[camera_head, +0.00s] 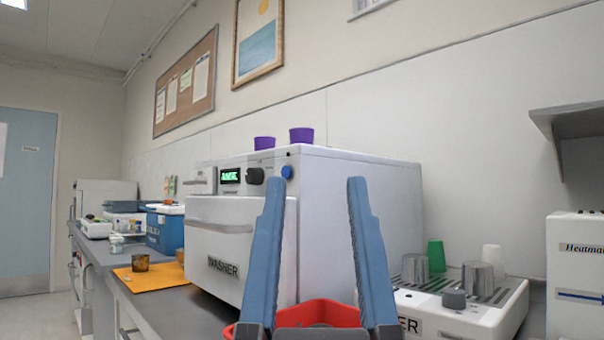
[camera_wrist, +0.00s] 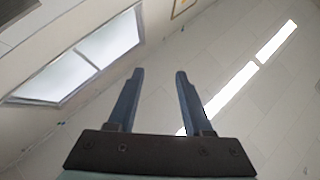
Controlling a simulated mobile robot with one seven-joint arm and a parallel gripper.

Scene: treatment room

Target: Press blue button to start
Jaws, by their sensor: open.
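The blue button (camera_head: 287,172) is a small round knob at the upper right of the washer's front panel in the head view. The white washer (camera_head: 350,215) stands on the counter, with a green lit display (camera_head: 230,175) and a dark knob (camera_head: 256,176) to the left of the button. My gripper (camera_head: 315,185) points upward in front of the washer, its two blue fingers spread apart with nothing between them. The left fingertip appears just below and left of the button; I cannot tell the depth gap. In the wrist view the open fingers (camera_wrist: 158,75) point toward the ceiling.
Two purple cups (camera_head: 301,135) (camera_head: 264,143) stand on the washer. At right is a white machine (camera_head: 500,305) with metal cups. An orange mat (camera_head: 152,274) lies left on the counter. A shelf (camera_head: 570,120) juts from the right wall.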

